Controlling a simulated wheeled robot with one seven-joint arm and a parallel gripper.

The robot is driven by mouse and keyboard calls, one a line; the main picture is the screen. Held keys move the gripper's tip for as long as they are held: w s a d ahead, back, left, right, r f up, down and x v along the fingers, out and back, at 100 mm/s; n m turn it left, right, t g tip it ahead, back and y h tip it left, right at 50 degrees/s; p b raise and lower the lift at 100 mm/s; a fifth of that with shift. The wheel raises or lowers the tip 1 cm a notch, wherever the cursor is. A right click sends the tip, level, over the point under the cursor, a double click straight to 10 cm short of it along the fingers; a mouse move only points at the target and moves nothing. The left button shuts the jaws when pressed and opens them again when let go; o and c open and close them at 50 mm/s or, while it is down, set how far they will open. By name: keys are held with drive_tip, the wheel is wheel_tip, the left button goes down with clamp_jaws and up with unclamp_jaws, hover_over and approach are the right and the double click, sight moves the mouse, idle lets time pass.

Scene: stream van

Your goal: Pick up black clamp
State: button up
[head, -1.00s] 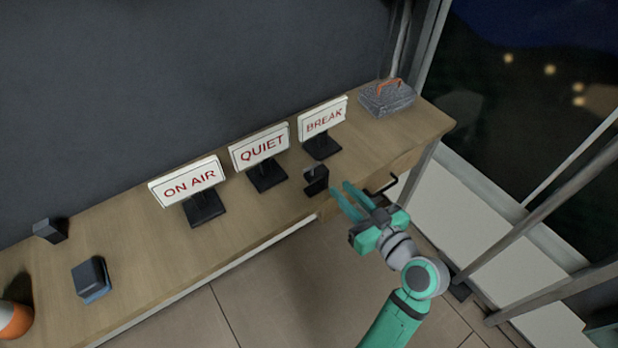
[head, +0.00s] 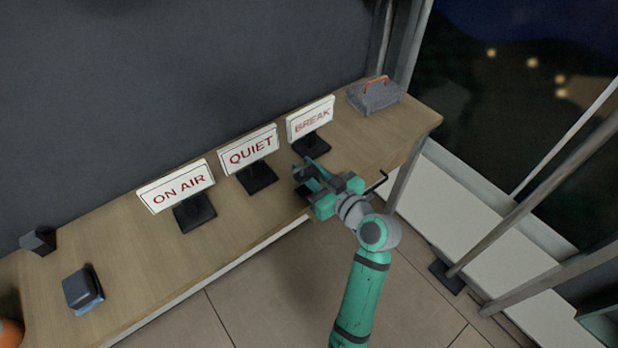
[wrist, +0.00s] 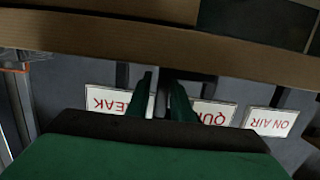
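The black clamp (head: 301,190) stands near the front edge of the wooden counter, in front of the QUIET and BREAK signs. It is mostly hidden behind my gripper in the head view. My gripper (head: 306,170) is at the clamp, with its green fingers apart and reaching over it. In the wrist view, the fingers of my gripper (wrist: 163,90) point at the counter, and a dark shape shows between them. Contact between the fingers and the clamp cannot be made out.
The ON AIR sign (head: 176,187), QUIET sign (head: 249,150) and BREAK sign (head: 311,119) stand behind on black bases. A dark block (head: 82,287) lies at the left.

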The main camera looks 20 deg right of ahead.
drive_tip(key=shift+w+a, duration=0.2)
drive_tip(key=shift+w, duration=0.15)
drive_tip(key=shift+c, duration=0.3)
clamp_jaws()
drive_tip(key=shift+r, duration=0.1)
